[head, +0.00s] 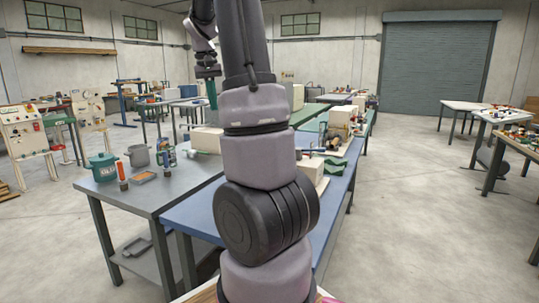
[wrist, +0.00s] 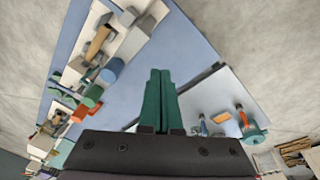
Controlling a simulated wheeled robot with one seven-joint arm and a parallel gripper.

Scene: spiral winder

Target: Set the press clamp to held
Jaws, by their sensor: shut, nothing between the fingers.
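My gripper (head: 212,103) hangs high over the tables in the head view, with its green fingers pointing down. In the wrist view the two green fingers of my gripper (wrist: 159,73) lie side by side, shut and empty, apart from everything below. A machine on a pale base lies on the blue table (wrist: 172,52), left of the fingers in that view. It has a brown bar (wrist: 98,43), a blue cylinder (wrist: 112,70) and a green cylinder (wrist: 94,95). I cannot tell which part is the press clamp or how it is set. My arm hides much of the blue table in the head view.
A grey table (head: 148,194) adjoins the blue one, with a teal pot (head: 103,167), a grey pot (head: 139,156) and an orange tray (head: 145,177). A beige block (head: 341,119) stands farther back. The floor at right (head: 410,210) is clear.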

